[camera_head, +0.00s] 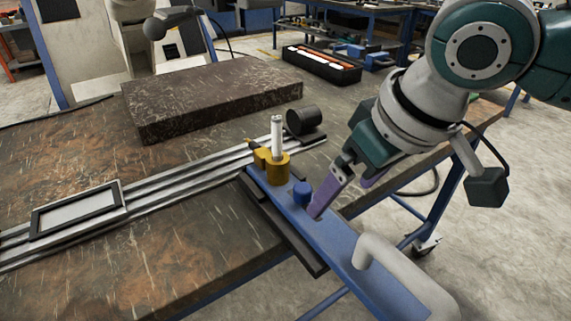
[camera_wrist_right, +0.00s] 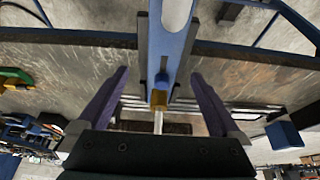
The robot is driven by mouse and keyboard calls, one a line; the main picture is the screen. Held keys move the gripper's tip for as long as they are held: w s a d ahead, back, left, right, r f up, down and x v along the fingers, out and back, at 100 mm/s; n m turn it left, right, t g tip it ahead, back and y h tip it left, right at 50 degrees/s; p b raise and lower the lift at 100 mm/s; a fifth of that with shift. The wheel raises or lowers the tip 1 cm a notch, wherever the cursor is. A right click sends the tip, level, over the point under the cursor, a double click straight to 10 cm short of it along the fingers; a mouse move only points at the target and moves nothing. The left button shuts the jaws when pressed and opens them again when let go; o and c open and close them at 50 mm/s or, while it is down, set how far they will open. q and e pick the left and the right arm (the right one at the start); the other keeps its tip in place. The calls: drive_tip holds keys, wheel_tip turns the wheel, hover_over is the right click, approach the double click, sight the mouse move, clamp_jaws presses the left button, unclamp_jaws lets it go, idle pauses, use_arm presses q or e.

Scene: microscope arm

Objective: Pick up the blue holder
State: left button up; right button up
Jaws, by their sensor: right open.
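The blue holder (camera_head: 277,207) is a long blue plate with a blue knob (camera_head: 302,192) on top. A yellow clamp (camera_head: 268,165) holding a pale upright rod (camera_head: 276,135) is at its far end, and a pale curved handle (camera_head: 378,249) is at its near end. My right gripper (camera_head: 338,199) is over the plate beside the knob, its purple fingers pointing down. In the right wrist view its fingers (camera_wrist_right: 159,73) are open, one on each side of the blue holder (camera_wrist_right: 166,60), with nothing held. My left gripper is not in view.
A silver rail (camera_head: 160,185) with a framed plate (camera_head: 78,209) crosses the worn table.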

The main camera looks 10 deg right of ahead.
sight(320, 221)
drive_tip(key=x, duration=0.3)
drive_tip(key=shift+a+f+b, duration=0.1)
drive_tip(key=shift+a+b, duration=0.1)
drive_tip(key=shift+b, duration=0.15)
drive_tip(key=b+x, duration=0.1)
drive_tip(key=x, duration=0.4)
drive_tip(key=shift+a+b, duration=0.2)
drive_tip(key=shift+b, duration=0.2)
drive_tip(key=shift+c, duration=0.2)
clamp_jaws()
